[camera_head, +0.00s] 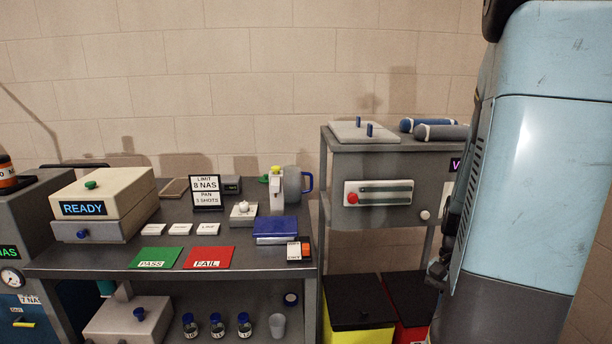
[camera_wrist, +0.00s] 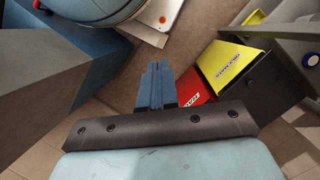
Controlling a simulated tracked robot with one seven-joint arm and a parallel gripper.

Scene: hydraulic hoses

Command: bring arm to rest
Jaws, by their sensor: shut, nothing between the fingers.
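My gripper (camera_wrist: 156,72) shows in the wrist view with its two blue fingers together and nothing between them. It points over the floor, with a yellow bin and a red bin to its right. In the head view, my light blue arm (camera_head: 535,180) stands upright along the right side, and the gripper's fingers cannot be made out there.
A workbench (camera_head: 190,262) holds a READY box (camera_head: 103,205), a green PASS mat (camera_head: 156,258) and a red FAIL mat (camera_head: 209,257). A grey cabinet (camera_head: 385,238) stands right of it. Below are a yellow bin (camera_head: 358,337) and red bin (camera_wrist: 192,90).

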